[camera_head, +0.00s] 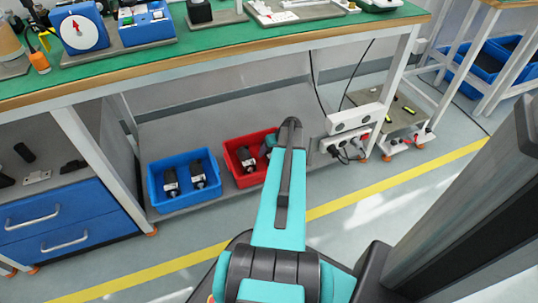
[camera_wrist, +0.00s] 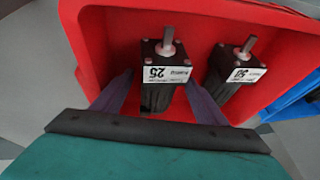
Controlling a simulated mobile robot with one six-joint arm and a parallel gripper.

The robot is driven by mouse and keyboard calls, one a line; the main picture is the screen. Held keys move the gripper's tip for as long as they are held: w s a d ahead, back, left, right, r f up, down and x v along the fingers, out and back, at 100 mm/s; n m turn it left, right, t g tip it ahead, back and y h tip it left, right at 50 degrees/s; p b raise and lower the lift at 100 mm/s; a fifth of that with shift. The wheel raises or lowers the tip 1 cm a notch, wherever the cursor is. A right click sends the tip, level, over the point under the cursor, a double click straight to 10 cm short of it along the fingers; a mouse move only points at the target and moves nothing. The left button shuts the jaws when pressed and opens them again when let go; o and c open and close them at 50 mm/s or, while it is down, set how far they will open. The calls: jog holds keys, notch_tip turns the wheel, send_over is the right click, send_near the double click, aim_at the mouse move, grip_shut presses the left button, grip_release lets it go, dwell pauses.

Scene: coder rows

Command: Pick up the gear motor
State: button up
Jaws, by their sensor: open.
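Two gear motors lie in a red bin (camera_head: 252,180) on the lower shelf, and the bin's wall (camera_wrist: 92,42) fills the back of the wrist view. One motor (camera_wrist: 160,95), with a black body, silver shaft and a white label reading upside-down 25, sits between the open fingers of my gripper (camera_wrist: 157,100). A second motor (camera_wrist: 232,72), with a similar upside-down label, lies to its right, beside the right finger. I cannot tell whether the fingers touch either motor. In the head view one motor (camera_head: 246,158) shows in the red bin; my arm hides part of it.
A blue bin (camera_head: 172,205) with two more motors stands left of the red bin. A power strip (camera_head: 342,143) with cables is to the right. The workbench (camera_head: 220,33) overhangs the shelf, with a leg (camera_head: 393,90) on the right.

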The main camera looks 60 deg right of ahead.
dwell(0.3)
jog(key=c, duration=1)
jog(key=shift+c, duration=0.2)
jog(key=shift+r, duration=0.15)
jog(key=shift+r+p, duration=2)
jog(key=shift+r, duration=2.95)
jog(key=shift+r, duration=0.1)
